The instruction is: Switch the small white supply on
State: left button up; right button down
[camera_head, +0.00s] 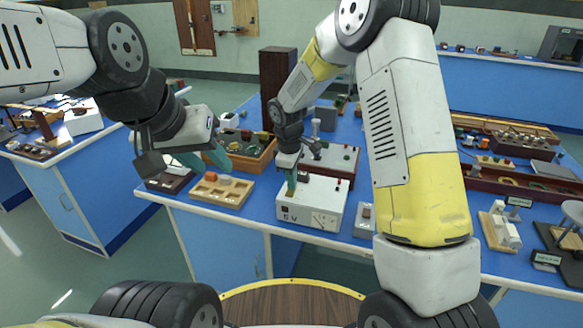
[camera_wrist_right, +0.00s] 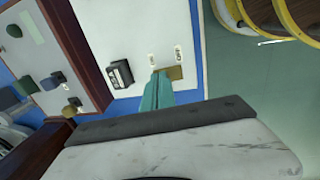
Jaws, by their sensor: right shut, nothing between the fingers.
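The small white supply (camera_head: 325,193), marked "5 V" on its front, stands near the front edge of the blue bench. It also shows in the right wrist view (camera_wrist_right: 140,45), with a black part (camera_wrist_right: 120,74), two small labels and a brass-coloured plate (camera_wrist_right: 174,73). My right gripper (camera_head: 291,187) is shut and empty, pointing down over the supply's left part. In the right wrist view its teal fingertips (camera_wrist_right: 158,82) are beside the brass plate and partly cover it; I cannot tell whether they touch. My left gripper (camera_head: 205,159) is open and empty, left of the supply.
A wooden tray (camera_head: 222,192) lies left of the supply. A red-sided box with knobs (camera_head: 340,160) stands behind it, and a tall dark wooden block (camera_head: 275,75) stands further back. A small grey device (camera_head: 365,218) is just to the right.

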jog(key=shift+w+f+g, duration=0.1)
jog(key=shift+f+g, duration=0.15)
jog(key=shift+g, duration=0.05)
jog(key=shift+s, duration=0.2)
